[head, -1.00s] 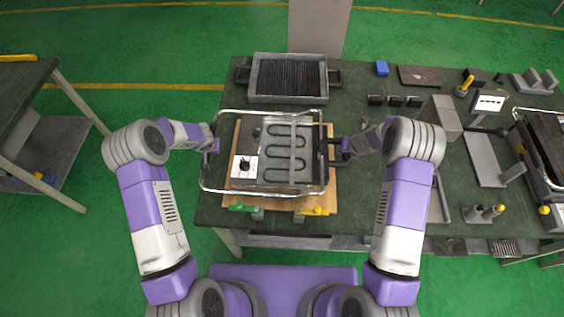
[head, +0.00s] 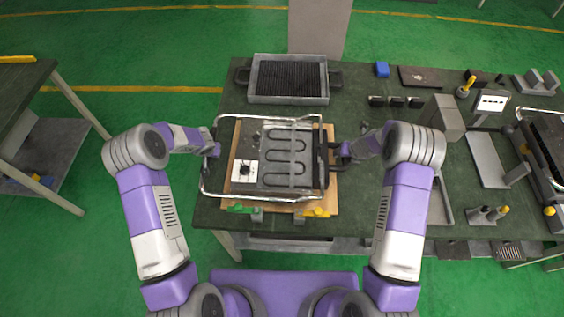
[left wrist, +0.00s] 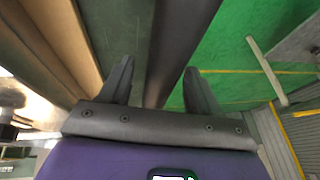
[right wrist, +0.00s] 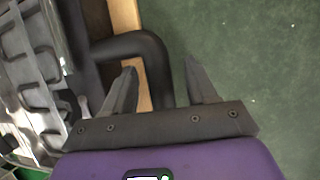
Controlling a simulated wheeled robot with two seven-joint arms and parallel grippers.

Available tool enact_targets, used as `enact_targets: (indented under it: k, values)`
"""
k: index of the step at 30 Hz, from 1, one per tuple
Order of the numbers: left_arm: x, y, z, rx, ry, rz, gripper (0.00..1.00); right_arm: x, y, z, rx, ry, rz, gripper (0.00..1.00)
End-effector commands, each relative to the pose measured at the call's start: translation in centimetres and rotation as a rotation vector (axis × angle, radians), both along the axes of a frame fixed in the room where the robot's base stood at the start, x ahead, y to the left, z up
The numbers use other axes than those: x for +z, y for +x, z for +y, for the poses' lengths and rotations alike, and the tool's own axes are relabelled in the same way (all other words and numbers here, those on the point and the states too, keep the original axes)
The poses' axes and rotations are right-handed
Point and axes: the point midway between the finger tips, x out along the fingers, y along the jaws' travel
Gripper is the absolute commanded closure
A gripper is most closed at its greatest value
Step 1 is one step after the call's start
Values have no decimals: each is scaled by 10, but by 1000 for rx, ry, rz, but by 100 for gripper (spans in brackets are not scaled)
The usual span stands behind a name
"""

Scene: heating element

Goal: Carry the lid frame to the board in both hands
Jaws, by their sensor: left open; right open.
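The lid frame (head: 203,178) is a bright metal tube frame around a dark plate with a looped heating element and a white control box with a black knob. It lies over the wooden board (head: 333,200), whose edges show at the right and bottom. My left gripper (head: 214,150) is open at the left side; in its wrist view a dark bar (left wrist: 176,45) passes between the fingers. My right gripper (head: 347,150) is open at the black right handle; in the right wrist view the curved handle (right wrist: 150,50) passes between its fingers. Contact underneath is hidden.
A grey tray with a ridged dark grate (head: 288,97) stands behind the frame. Green and yellow clips (head: 316,212) sit at the board's front edge. A side table (head: 25,100) stands left.

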Motion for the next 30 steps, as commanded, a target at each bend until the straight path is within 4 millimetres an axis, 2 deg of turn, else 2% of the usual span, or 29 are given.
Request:
enact_targets:
  k: [5, 8, 18, 22, 30]
  values:
    - [4, -1, -1, -1, 0, -1, 38, 0, 0, 0, 0, 0, 0, 43]
    - [15, -5, -3, -2, 1, -2, 38, 0, 0, 0, 0, 0, 0, 43]
    - [76, -31, -14, 0, 1, -4, 38, 0, 0, 0, 0, 0, 0, 43]
    - [94, -39, -17, 0, 0, -3, 38, 0, 0, 0, 0, 0, 0, 43]
    - [109, -47, -20, 0, 0, 0, 38, 4, -2, -1, 0, 0, 0, 43]
